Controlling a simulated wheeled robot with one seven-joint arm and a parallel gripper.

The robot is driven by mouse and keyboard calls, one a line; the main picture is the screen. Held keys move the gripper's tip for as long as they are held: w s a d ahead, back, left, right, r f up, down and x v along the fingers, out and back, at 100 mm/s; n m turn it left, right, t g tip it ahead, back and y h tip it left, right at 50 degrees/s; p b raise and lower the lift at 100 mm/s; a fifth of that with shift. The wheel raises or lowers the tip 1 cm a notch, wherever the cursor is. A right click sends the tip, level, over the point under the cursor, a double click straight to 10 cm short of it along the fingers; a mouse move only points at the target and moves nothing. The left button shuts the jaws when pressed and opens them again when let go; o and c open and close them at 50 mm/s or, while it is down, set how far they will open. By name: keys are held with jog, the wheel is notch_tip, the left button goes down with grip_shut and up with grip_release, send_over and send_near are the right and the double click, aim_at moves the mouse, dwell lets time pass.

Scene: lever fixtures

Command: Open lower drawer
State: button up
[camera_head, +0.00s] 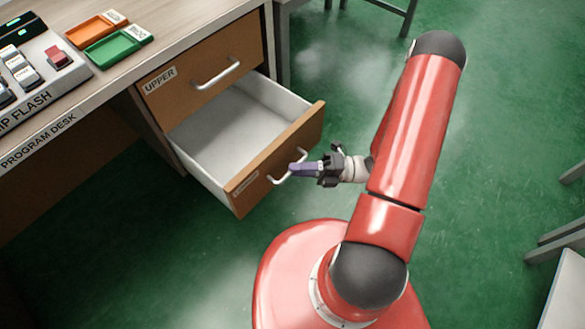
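The lower drawer (236,140) is pulled well out of the desk, and its white inside shows empty. Its wooden front (268,165) carries a silver bar handle (278,181) and a small label at the left end. The upper drawer (205,75), labelled "UPPER", is closed, with its own silver handle. My gripper (297,169) is at the lower drawer's handle, its purple fingertips overlapping the handle's right part. Whether the fingers are closed around the bar is too small to tell.
The desk top holds a grey switch panel (35,70), an orange tray (92,30) and a green tray (112,47). Grey furniture legs (558,240) stand at the right edge. Green floor lies open around my red base and arm.

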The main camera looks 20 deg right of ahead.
jog(key=v, duration=0.6)
dwell(0.4)
jog(key=s+a+r+m+h, duration=0.1)
jog(key=s+r+m+h, duration=0.1)
jog(key=r+m+h, duration=0.4)
jog(key=s+a+r+m+t+h, duration=0.1)
jog(key=s+r+m+h, duration=0.2)
jog(key=r+m, duration=0.9)
jog(key=s+a+r+m+h, duration=0.1)
jog(key=s+r+m+h, duration=0.1)
jog(key=r+m+h, duration=0.7)
jog(key=m+h, duration=0.1)
jog(key=m, duration=0.7)
jog(key=shift+s+a+r+t, duration=0.15)
jog(key=shift+a+r+t, duration=0.05)
jog(key=shift+a+t, duration=0.2)
